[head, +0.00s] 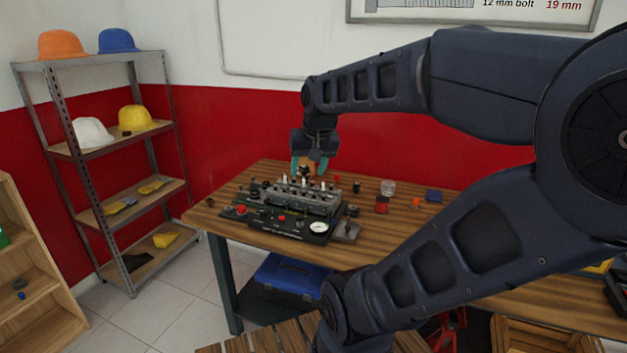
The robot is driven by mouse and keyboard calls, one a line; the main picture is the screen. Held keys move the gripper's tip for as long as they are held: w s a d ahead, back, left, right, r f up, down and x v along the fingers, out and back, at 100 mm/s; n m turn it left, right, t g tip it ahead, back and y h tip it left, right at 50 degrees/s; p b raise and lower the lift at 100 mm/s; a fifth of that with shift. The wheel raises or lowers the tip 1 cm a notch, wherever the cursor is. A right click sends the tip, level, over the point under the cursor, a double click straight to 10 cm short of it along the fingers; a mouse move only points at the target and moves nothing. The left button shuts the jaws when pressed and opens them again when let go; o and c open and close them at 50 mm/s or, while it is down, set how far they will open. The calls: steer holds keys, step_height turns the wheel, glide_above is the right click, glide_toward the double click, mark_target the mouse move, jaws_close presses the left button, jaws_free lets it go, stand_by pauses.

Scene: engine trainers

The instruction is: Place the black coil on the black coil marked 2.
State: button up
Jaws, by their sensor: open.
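My gripper (309,165) is above the back of the engine trainer (273,225), with its teal fingers apart and pointing down. A small dark piece (305,172) shows between or just behind the fingertips; I cannot tell whether it is a black coil or whether the fingers touch it. Several small dark and white-tipped parts stand along the top of the trainer's grey block (318,201). A small black upright piece (357,187) stands on the table right of the trainer. The mark 2 is too small to read.
The wooden table (385,240) also holds a clear jar (388,187), a red piece (382,205), an orange piece (416,203) and a blue box (434,195) on the right. A shelf with helmets (137,118) stands left. The table's right front is clear.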

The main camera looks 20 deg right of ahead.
steer(key=s, duration=0.1)
steer(key=s+f+n, duration=0.2)
steer(key=s, duration=0.1)
steer(key=shift+a, duration=0.1)
